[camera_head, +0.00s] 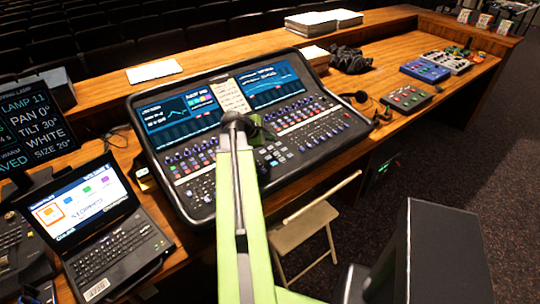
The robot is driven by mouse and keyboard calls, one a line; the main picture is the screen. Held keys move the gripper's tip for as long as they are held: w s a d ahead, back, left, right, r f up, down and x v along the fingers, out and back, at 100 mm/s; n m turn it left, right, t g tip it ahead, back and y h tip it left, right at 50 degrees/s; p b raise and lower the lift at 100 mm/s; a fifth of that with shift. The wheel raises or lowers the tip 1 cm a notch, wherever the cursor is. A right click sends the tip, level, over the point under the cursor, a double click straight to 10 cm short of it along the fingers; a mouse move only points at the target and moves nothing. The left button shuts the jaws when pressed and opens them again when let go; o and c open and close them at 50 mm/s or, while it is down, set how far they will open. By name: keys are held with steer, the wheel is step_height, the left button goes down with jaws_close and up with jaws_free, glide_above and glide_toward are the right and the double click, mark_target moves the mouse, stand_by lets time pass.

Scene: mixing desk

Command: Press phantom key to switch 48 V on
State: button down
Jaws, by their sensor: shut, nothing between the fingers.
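The mixing console (185,178) lies on the wooden desk, with lit screens at its top and rows of small keys and knobs below. The phantom key cannot be told apart from the other small keys at this size, and my arm covers part of the middle. My green arm reaches up from the bottom of the head view over the console. My gripper (260,130) seems to be the small dark end beside the arm's tip, over the console's middle. It is shut and empty. Whether it touches the console cannot be told.
A laptop (118,243) and a dark monitor (32,125) stand at left. A blue box (425,71), a grey box with coloured buttons (407,98) and a black cloth bundle (350,59) lie at right. A folding chair (302,225) stands before the desk.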

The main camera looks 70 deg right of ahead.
steer(key=shift+w+f+b, duration=0.1)
steer(key=shift+f+b, duration=0.35)
steer(key=shift+f, duration=0.5)
stand_by(1.2)
steer(key=shift+f+b, duration=0.4)
steer(key=shift+f, duration=0.05)
steer(key=shift+d+f+b, duration=0.1)
steer(key=shift+f+b, duration=0.25)
steer(key=shift+b, duration=0.05)
stand_by(0.3)
steer(key=shift+r, duration=0.15)
steer(key=shift+r+p, duration=0.65)
steer(key=shift+p, duration=0.15)
steer(key=r+p, duration=0.5)
steer(key=shift+s+a, duration=0.2)
